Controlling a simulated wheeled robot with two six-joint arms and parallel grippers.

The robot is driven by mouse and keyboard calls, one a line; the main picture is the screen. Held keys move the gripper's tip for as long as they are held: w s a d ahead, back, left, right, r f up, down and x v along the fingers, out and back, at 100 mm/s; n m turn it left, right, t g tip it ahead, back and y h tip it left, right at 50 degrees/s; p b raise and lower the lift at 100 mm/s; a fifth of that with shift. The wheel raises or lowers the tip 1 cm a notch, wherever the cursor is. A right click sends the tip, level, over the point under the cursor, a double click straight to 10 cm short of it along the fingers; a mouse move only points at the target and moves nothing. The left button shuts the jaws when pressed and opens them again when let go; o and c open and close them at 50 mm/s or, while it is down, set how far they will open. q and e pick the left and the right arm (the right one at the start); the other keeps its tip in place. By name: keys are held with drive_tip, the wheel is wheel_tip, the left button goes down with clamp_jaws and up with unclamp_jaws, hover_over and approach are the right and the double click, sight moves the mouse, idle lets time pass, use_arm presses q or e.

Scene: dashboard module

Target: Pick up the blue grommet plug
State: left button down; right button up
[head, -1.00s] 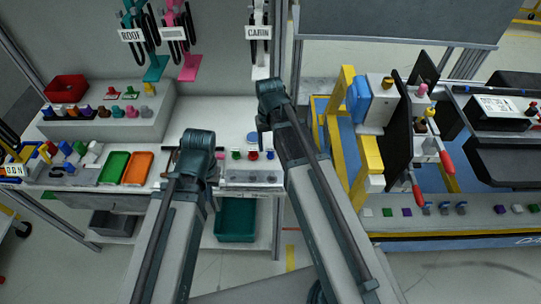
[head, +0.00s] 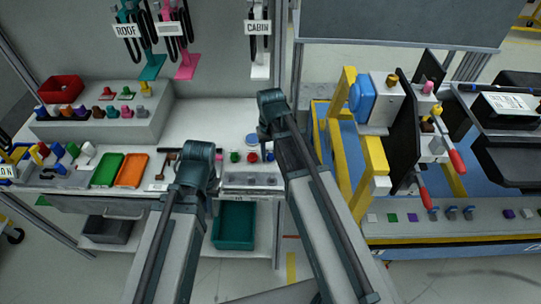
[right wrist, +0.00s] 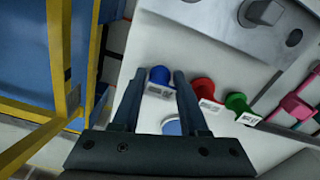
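The blue grommet plug (right wrist: 160,77), a round-topped plug with a white label at its base, stands on the light worktop in the right wrist view. It shows small in the head view (head: 270,157), beside a red plug (head: 252,157). My right gripper (right wrist: 157,84) is open, and the blue plug appears between its fingertips; I cannot tell how far above or around it the fingers are. No contact is visible. In the head view my right gripper (head: 264,132) points down over the worktop. My left gripper (head: 197,180) is farther left, its fingers hidden by its own arm.
The red plug (right wrist: 205,90) and a green plug (right wrist: 239,105) stand right of the blue one. A blue disc (right wrist: 172,128) lies close by. A grey metal block (right wrist: 228,22) is beyond. A yellow-framed blue fixture (head: 345,130) stands to the right.

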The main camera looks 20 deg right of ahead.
sight(271, 151)
clamp_jaws()
drive_tip(key=shift+r+p, duration=0.5)
wheel_tip(271, 151, up, 3)
drive_tip(key=p, duration=0.3)
drive_tip(key=shift+r, duration=0.1)
drive_tip(key=s+a, duration=0.1)
drive_tip(key=a, duration=0.3)
drive_tip(key=s+a, duration=0.1)
drive_tip(key=a, duration=0.4)
drive_tip(key=s+a+p, duration=0.1)
drive_tip(key=a, duration=0.4)
drive_tip(key=shift+s+r, duration=0.2)
drive_tip(key=shift+r, duration=0.15)
drive_tip(key=shift+s+a, duration=0.2)
drive_tip(key=shift+a, duration=0.6)
